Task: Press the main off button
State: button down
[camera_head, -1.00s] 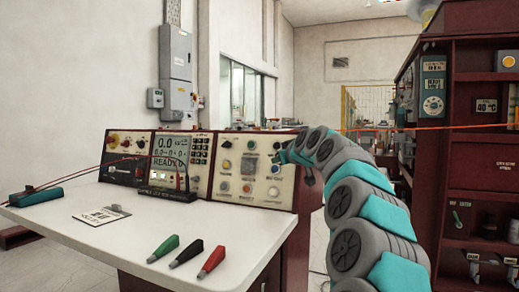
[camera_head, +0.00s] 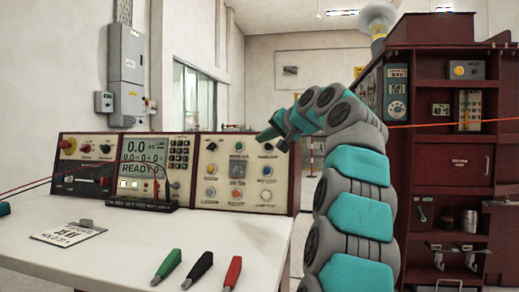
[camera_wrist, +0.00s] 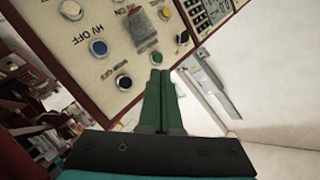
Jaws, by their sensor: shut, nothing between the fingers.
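The control panel (camera_head: 225,172) stands on the back of the white desk, with rows of round buttons and knobs. In the wrist view a black round button (camera_wrist: 123,82) sits near the panel edge, beside a small label too blurred to read surely. A blue button (camera_wrist: 98,47) near "HV OFF" lettering and a green button (camera_wrist: 155,57) are close by. I cannot tell which is the main off button. My gripper (camera_wrist: 159,73) is shut and empty, its green fingers pointing at the panel. In the head view my gripper (camera_head: 267,134) is at the panel's top right corner; contact cannot be told.
Green (camera_head: 167,266), black (camera_head: 198,269) and red (camera_head: 232,272) plugs lie on the desk (camera_head: 120,245) in front of the panel. A paper card (camera_head: 68,232) lies at left. A dark red cabinet (camera_head: 445,150) stands at right.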

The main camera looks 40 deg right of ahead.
aim_at(268, 147)
dwell(0.3)
jog(key=w+d+f+p, duration=0.2)
jog(key=w+d+p, duration=0.2)
jog(key=w+d, duration=0.1)
jog(key=shift+w+d, duration=0.3)
jog(key=shift+d, duration=0.5)
jog(key=shift+p, duration=0.4)
dwell(1.3)
jog(key=shift+w+d+f, duration=0.15)
jog(key=shift+w+d, duration=0.1)
jog(key=shift+w+d+f+p, duration=0.1)
jog(key=shift+w+d+p, duration=0.25)
jog(key=shift+p, duration=0.3)
dwell(0.6)
jog(key=shift+s, duration=0.1)
jog(key=shift+s+a+r+b, duration=0.2)
jog(key=shift+s+a+b, duration=0.35)
jog(key=shift+a, duration=0.1)
